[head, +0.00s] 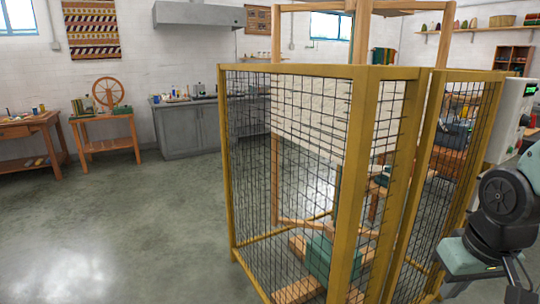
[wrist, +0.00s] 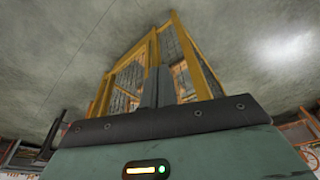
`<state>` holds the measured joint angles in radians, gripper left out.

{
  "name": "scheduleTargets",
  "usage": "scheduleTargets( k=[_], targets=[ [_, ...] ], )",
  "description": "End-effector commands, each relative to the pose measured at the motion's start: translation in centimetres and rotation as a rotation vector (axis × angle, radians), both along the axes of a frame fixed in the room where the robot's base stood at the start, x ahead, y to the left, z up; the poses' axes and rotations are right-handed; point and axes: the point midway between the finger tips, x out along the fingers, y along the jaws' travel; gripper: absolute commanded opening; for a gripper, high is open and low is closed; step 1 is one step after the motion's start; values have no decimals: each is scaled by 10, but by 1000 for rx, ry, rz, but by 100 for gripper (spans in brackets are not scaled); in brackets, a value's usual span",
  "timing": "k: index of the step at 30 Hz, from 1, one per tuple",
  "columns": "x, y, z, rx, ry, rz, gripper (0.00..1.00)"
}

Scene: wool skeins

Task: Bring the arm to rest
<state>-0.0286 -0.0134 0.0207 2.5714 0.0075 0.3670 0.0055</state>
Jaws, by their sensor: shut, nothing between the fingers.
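My gripper (wrist: 156,70) shows in the wrist view. Its two grey fingers are together with nothing between them, above the dark bar and teal housing. The fingers point toward the yellow-framed mesh cage, with open space seen around them. In the head view, part of my arm (head: 505,208) shows at the right edge, dark and teal, beside the cage's right side. My gripper's fingers are not visible in the head view.
The yellow mesh cage (head: 365,180) stands at centre right, around a wooden frame with a teal box (head: 318,256) low inside. A control box (head: 508,120) is at its right. Grey floor (head: 110,225) at left is clear. A spinning wheel (head: 108,92) stands on a table behind.

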Motion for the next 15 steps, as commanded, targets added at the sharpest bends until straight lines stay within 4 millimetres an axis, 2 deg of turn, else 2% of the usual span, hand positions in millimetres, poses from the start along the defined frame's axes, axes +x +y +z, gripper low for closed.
scheduleTargets(
  k=[1,5,9,12,15],
  targets=[
    [-2,20,15,4,7,58,0],
    [-21,63,32,9,48,193,0],
    [-54,111,54,4,100,361,0],
    [-83,139,69,-8,136,482,0],
    [-108,158,79,-20,167,574,0]
  ],
)
